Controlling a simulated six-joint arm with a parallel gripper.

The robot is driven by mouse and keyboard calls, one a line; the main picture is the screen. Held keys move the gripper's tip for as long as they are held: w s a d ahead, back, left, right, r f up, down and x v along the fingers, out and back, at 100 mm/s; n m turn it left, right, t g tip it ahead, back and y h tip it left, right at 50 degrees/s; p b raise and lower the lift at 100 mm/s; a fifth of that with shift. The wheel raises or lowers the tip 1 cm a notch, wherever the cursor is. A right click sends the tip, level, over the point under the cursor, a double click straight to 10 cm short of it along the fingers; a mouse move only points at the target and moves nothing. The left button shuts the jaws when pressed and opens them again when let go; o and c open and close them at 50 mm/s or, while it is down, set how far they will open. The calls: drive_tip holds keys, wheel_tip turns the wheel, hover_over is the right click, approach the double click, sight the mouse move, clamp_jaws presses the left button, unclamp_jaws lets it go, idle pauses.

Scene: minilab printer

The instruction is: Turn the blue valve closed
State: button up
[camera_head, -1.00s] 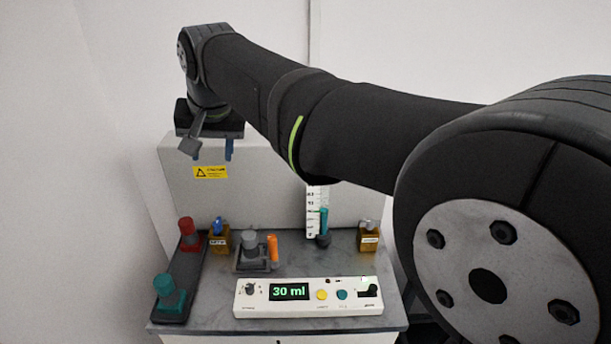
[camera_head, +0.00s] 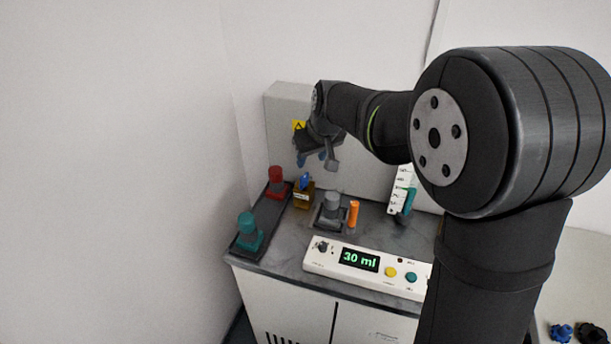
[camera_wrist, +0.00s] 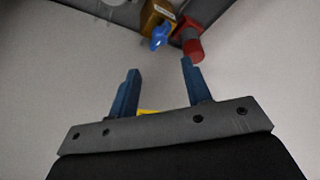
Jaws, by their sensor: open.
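The blue valve (camera_head: 305,181) is a small blue handle on top of an amber-brown block (camera_head: 303,197) at the back left of the bench top. In the wrist view the blue valve (camera_wrist: 160,36) lies ahead of the fingers, between their lines. My gripper (camera_head: 312,160) has blue fingers and hangs just above the blue valve, in front of the grey panel. In the wrist view the gripper (camera_wrist: 160,70) is open, with nothing between the fingers. I see a gap between the fingertips and the valve.
A red knob (camera_head: 277,180) stands close left of the valve, with a teal knob (camera_head: 249,232) on the same dark base. A grey knob (camera_head: 332,203) and an orange piece (camera_head: 353,214) are to the right. A white control box (camera_head: 321,260) reading "30 ml" lies in front.

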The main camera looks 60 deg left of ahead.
sight(304, 178)
drive_tip(key=x, duration=1)
drive_tip(key=shift+a+f, duration=0.2)
clamp_jaws()
drive_tip(key=shift+n, duration=0.4)
drive_tip(key=n+g, duration=0.1)
drive_tip(key=n, duration=0.1)
drive_tip(key=n+g, duration=0.1)
drive_tip(key=n, duration=0.1)
drive_tip(key=shift+w+n, duration=0.2)
drive_tip(key=shift+n, duration=0.1)
drive_tip(key=n, duration=0.2)
drive_tip(key=n+g+h, duration=0.1)
drive_tip(key=n, duration=0.1)
drive_tip(key=shift+a+n+h, duration=0.1)
drive_tip(key=shift+n+h, duration=0.2)
drive_tip(key=shift+n, duration=0.1)
drive_tip(key=shift+g, duration=0.3)
